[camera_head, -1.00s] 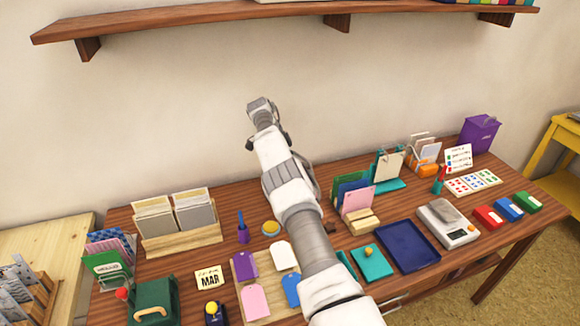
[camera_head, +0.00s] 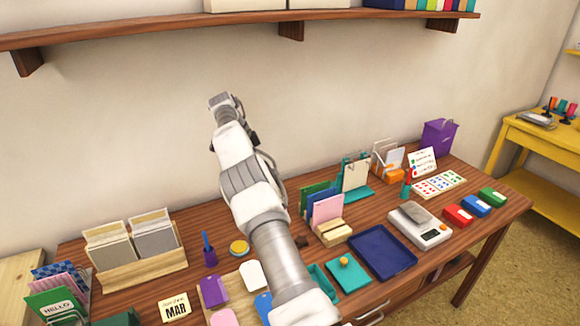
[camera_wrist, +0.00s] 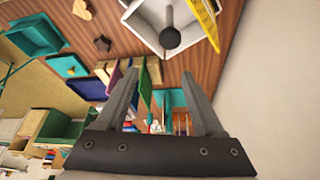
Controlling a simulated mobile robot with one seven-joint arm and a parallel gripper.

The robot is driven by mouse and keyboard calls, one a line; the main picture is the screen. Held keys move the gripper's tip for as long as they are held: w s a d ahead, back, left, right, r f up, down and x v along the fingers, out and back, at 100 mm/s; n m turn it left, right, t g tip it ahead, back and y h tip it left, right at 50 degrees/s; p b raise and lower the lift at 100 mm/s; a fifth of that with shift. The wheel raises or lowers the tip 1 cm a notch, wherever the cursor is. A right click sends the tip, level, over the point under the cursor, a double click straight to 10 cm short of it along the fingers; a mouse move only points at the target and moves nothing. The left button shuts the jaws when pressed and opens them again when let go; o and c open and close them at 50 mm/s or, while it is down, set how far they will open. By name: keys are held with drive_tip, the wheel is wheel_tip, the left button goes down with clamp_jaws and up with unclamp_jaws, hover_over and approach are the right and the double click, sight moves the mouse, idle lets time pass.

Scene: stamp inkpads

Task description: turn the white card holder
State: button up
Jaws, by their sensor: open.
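In the wrist view, a white angular holder (camera_wrist: 140,20) with a dark round-ended post in its middle and a yellow slatted piece (camera_wrist: 204,18) at its side stands close by at the top. It looks like the white card holder, though its upper part is cut off by the frame. I cannot make it out in the head view, where my arm covers part of the table. My gripper (camera_wrist: 160,78) is open, its two fingers apart and nothing held between them. The white holder is beyond the fingertips in the picture, not between them.
A sorter with pink, blue and green cards (camera_head: 325,212) stands right of my arm. A navy tray (camera_head: 382,252), a scale (camera_head: 420,228) and a teal clip stand (camera_head: 354,178) are farther right. A wooden file box (camera_head: 140,262) is at left. A wall shelf (camera_head: 150,24) runs above.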

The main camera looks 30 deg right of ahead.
drive_tip(key=s+d+r+b, duration=0.1)
drive_tip(key=s+d+r, duration=0.4)
drive_tip(key=s+d, duration=0.1)
drive_tip(key=shift+s+d+r, duration=0.35)
drive_tip(key=shift+s+d, duration=0.05)
drive_tip(key=shift+d, duration=0.05)
